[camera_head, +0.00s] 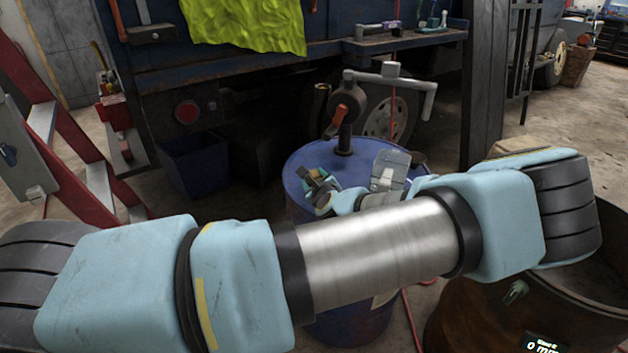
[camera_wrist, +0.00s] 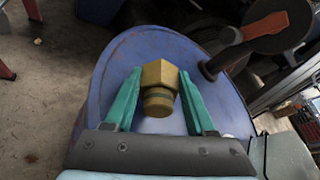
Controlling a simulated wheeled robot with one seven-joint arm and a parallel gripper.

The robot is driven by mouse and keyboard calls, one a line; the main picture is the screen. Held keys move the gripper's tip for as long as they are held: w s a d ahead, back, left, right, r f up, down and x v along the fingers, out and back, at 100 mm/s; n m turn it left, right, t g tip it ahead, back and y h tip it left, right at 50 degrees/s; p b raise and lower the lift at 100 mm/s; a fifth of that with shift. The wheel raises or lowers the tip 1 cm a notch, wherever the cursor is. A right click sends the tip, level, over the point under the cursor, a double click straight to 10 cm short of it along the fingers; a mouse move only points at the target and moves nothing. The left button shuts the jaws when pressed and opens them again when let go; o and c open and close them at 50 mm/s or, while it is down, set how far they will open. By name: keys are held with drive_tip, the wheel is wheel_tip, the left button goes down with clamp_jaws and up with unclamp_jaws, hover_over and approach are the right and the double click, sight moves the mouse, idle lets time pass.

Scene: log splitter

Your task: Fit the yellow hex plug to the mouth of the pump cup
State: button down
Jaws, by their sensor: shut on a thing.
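The yellow hex plug (camera_wrist: 159,86) is brass-coloured, with a hex body and a round, ringed end towards the camera. My gripper (camera_wrist: 158,92) is shut on it, one teal finger on each side, above the blue drum. In the head view my gripper (camera_head: 318,180) is small and partly hidden by my arm, left of centre over the drum top. The hand pump (camera_head: 346,108) stands on the drum behind my gripper. A dark upright tube (camera_head: 321,103) with a brownish rim is on its left; I cannot tell whether this is the pump cup.
The blue drum (camera_head: 300,163) stands below my gripper. The pump's grey spout pipe (camera_head: 428,100) reaches right. A red crank handle (camera_wrist: 266,27) is at the wrist view's upper right. A rusty barrel (camera_head: 470,320) is at right, a red ladder (camera_head: 75,165) at left.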

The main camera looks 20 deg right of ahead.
drive_tip(key=shift+f, duration=0.45)
drive_tip(key=shift+f+b, duration=0.25)
drive_tip(key=shift+b, duration=0.05)
drive_tip(key=shift+c, duration=1.2)
unclamp_jaws()
drive_tip(key=shift+a+r+p, duration=0.1)
drive_tip(key=shift+r+p, duration=0.05)
drive_tip(key=shift+p, duration=0.25)
